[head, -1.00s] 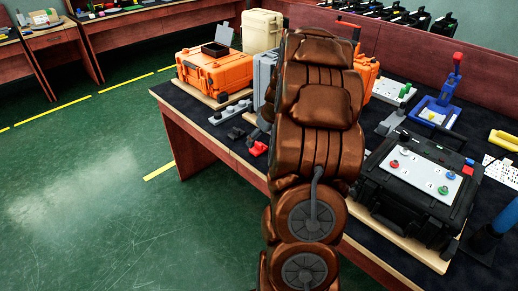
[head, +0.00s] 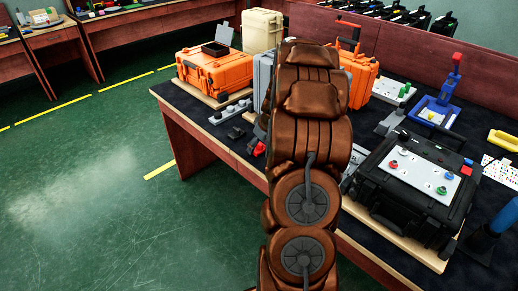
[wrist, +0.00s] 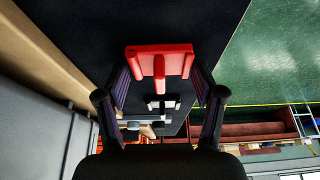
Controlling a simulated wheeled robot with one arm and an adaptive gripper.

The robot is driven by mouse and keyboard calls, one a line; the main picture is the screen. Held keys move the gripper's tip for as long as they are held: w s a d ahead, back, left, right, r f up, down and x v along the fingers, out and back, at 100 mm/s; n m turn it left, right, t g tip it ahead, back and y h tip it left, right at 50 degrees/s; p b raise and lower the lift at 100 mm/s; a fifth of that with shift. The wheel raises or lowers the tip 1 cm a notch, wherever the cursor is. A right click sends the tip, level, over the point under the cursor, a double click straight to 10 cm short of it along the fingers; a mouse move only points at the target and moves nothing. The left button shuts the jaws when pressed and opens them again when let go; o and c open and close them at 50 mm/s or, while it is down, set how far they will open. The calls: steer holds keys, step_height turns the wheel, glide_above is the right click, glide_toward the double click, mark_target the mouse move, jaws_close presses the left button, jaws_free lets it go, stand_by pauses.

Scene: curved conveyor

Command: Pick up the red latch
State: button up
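The red latch (wrist: 158,58) lies on the dark table mat, a flat red piece with a short bar standing out of its middle. In the head view the red latch (head: 259,149) shows only as a small red patch near the table's front edge, partly covered by my arm. My gripper (wrist: 161,80) is open in the wrist view, with one finger to each side of the latch. I cannot tell whether the fingertips touch it. In the head view the gripper is mostly hidden behind my brown arm.
A grey latch-like piece (wrist: 162,103) lies close to the red latch. Grey parts (head: 231,111) lie in a row near an orange case (head: 208,72). A black case (head: 415,187) with a button panel stands right of my arm. Green floor lies beyond the table edge.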

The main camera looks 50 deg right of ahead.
mark_target(259, 151)
steer(key=c, duration=0.6)
steer(key=shift+r+b, duration=0.35)
steer(key=shift+r, duration=1.55)
steer(key=shift+s+a+f, duration=0.15)
steer(key=shift+s+a, duration=0.35)
steer(key=shift+s, duration=0.05)
steer(key=shift+s+a+r+b, duration=0.3)
steer(key=shift+s+a+r, duration=0.55)
steer(key=shift+s+a, duration=0.85)
steer(key=shift+s+a+r+b, duration=0.25)
steer(key=shift+s+a+r, duration=0.55)
steer(key=shift+s+a, duration=0.95)
steer(key=shift+s+a+r+b, duration=0.3)
steer(key=shift+s+a+r, duration=0.55)
steer(key=shift+s+a, duration=0.85)
steer(key=shift+s+d, duration=0.15)
steer(key=shift+d, duration=0.05)
